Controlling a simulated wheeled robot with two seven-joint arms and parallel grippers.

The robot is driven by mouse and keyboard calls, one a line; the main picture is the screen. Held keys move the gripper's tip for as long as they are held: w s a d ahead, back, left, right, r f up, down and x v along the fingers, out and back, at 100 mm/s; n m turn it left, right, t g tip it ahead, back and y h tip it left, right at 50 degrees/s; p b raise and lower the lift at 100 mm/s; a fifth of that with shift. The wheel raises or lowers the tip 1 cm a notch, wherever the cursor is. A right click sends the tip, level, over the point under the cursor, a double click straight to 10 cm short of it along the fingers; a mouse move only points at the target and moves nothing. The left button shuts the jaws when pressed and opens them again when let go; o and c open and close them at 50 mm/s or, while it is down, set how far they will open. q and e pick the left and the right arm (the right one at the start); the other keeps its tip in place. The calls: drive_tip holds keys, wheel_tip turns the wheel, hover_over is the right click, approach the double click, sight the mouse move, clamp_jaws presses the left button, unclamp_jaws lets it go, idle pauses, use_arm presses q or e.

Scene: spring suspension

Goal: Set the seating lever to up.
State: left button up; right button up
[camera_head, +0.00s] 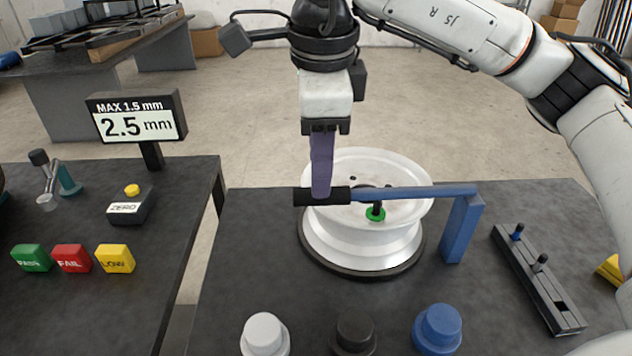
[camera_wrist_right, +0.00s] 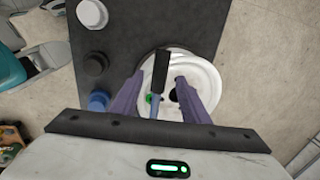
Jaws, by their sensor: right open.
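The seating lever is a blue bar (camera_head: 410,192) with a black grip (camera_head: 308,197), hinged on a blue post (camera_head: 461,228). It lies about level across a white wheel rim (camera_head: 360,240). My right gripper (camera_head: 321,192) points down at the black grip, its purple fingers open. In the right wrist view, the black grip (camera_wrist_right: 160,70) shows between the spread fingers of my right gripper (camera_wrist_right: 160,92). I cannot tell if either finger touches it. My left gripper is out of view.
White (camera_head: 265,335), black (camera_head: 354,335) and blue (camera_head: 437,330) knobs stand along the front. A slotted black rack (camera_head: 538,283) lies at right. On the left table are a display (camera_head: 137,119) reading 2.5 mm, a ZERO button (camera_head: 130,205) and PASS, FAIL and LOW blocks (camera_head: 72,258).

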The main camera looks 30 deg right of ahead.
drive_tip(key=f, duration=0.2)
drive_tip(key=w+f, duration=0.1)
drive_tip(key=f, duration=0.2)
drive_tip(key=shift+d+f, duration=0.1)
drive_tip(key=shift+d, duration=0.1)
clamp_jaws()
